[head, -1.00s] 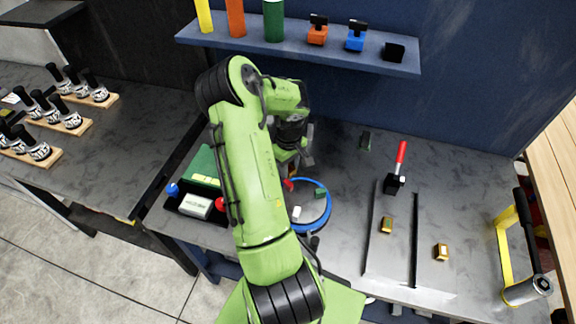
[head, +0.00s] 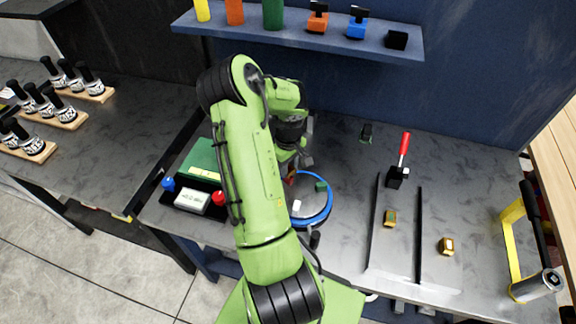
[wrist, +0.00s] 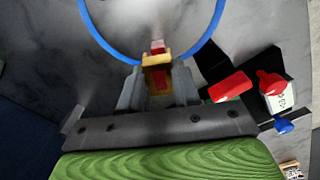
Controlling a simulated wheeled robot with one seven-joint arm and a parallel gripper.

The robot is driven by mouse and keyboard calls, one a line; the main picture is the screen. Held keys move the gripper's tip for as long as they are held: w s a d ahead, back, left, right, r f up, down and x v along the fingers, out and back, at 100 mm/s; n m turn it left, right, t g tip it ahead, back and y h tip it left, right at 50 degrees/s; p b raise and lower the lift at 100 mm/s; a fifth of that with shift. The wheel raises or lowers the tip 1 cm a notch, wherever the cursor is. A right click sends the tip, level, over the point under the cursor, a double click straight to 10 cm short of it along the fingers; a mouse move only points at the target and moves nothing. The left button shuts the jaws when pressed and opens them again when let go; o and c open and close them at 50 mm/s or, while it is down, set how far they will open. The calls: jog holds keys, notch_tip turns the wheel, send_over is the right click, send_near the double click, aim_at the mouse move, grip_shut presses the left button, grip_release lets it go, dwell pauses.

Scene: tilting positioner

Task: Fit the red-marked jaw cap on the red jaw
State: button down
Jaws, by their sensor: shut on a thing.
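The gold jaw cap with a red mark (wrist: 157,64) is between the fingers of my gripper (wrist: 157,88), which is shut on it in the wrist view. Just beyond the cap, a small red block, seemingly the red jaw (wrist: 157,46), stands near the edge of the blue-rimmed round plate (wrist: 213,28). The cap and red block overlap in the picture; I cannot tell whether they touch. In the head view the plate (head: 327,214) carries a white jaw (head: 297,205) and a green jaw (head: 321,187). My arm hides part of the plate and most of my gripper.
A control box (head: 192,200) with blue and red knobs stands left of the plate. Two gold caps (head: 390,218) (head: 446,246) and a red-handled tool (head: 403,150) are on the bench to the right. A shelf (head: 290,38) hangs behind. A yellow-framed tool (head: 511,245) stands far right.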

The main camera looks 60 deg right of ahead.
jog(key=shift+f+b, duration=1.15)
jog(key=shift+f, duration=0.2)
jog(key=shift+c, duration=1.2)
grip_release()
jog(key=shift+r, duration=0.1)
jog(key=shift+r+p, duration=2.45)
jog(key=shift+r, duration=1.15)
jog(key=shift+f, duration=0.1)
